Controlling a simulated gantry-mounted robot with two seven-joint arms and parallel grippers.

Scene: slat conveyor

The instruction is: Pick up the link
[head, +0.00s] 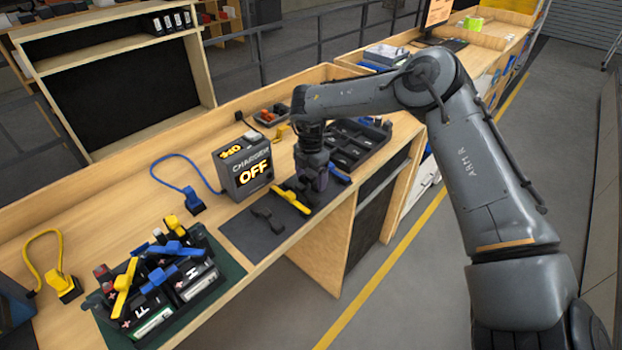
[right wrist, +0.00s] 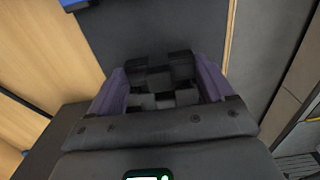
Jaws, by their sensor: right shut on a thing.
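My right gripper (head: 318,186) is low over the right part of the dark mat (head: 248,238). In the right wrist view its purple fingers (right wrist: 165,85) are closed on the sides of a dark link (right wrist: 160,82) with a grey and black block pattern. The gripper hides most of this link in the head view. A yellow link (head: 291,201) lies just left of the gripper, and a black link (head: 268,218) lies further left on the mat. A blue link (head: 340,175) is just right of the gripper. My left gripper is out of view.
A charger box (head: 243,167) reading OFF stands behind the mat. A black compartment tray (head: 352,148) is to the right. At the left, a green tray (head: 232,268) holds batteries and coloured clips. Blue and yellow cables lie on the bench.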

